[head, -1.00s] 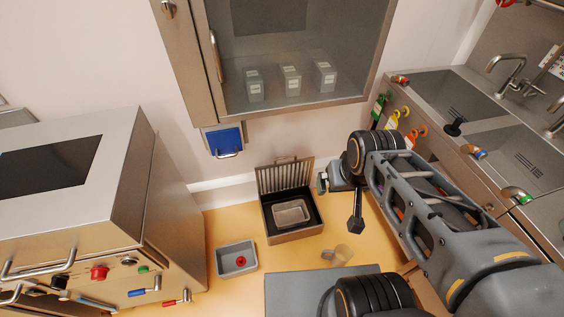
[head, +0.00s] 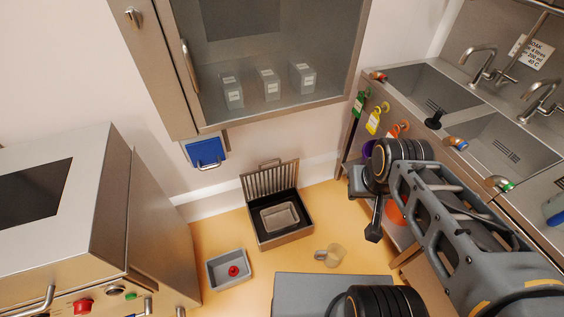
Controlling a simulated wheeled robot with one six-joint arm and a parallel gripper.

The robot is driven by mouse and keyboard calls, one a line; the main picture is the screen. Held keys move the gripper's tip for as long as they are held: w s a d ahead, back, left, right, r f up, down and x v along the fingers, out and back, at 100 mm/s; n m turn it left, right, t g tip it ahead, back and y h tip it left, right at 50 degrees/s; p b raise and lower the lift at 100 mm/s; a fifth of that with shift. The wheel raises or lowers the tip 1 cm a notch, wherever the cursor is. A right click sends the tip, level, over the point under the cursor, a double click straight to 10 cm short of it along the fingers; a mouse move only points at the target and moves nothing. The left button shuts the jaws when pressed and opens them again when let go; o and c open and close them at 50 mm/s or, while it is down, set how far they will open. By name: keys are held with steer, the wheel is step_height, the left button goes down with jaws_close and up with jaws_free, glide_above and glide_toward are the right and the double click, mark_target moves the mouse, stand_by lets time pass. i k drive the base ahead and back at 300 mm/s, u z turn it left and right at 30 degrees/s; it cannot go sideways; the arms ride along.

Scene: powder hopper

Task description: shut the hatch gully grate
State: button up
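The gully (head: 284,239) is a steel-rimmed box with a dark inside, set on the orange floor against the wall. Its barred grate (head: 270,180) is hinged at the back edge and stands up, open, with a small handle on its top edge. A grey rectangular basket (head: 280,217) sits inside the gully. My gripper (head: 366,200) is to the right of the grate and clear of it. Its fingers are seen from a poor angle, so I cannot tell whether they are open or shut.
A grey tray with a red knob (head: 229,270) stands left of the gully, and a clear jug (head: 331,256) to its front right. A glass-fronted cabinet (head: 270,60) and blue flap (head: 204,149) are above. A sink bench (head: 440,110) stands on the right.

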mark_target(271, 179)
steer(key=z, duration=0.05)
steer(key=k, duration=0.6)
steer(key=u, duration=0.8)
steer(key=i, duration=1)
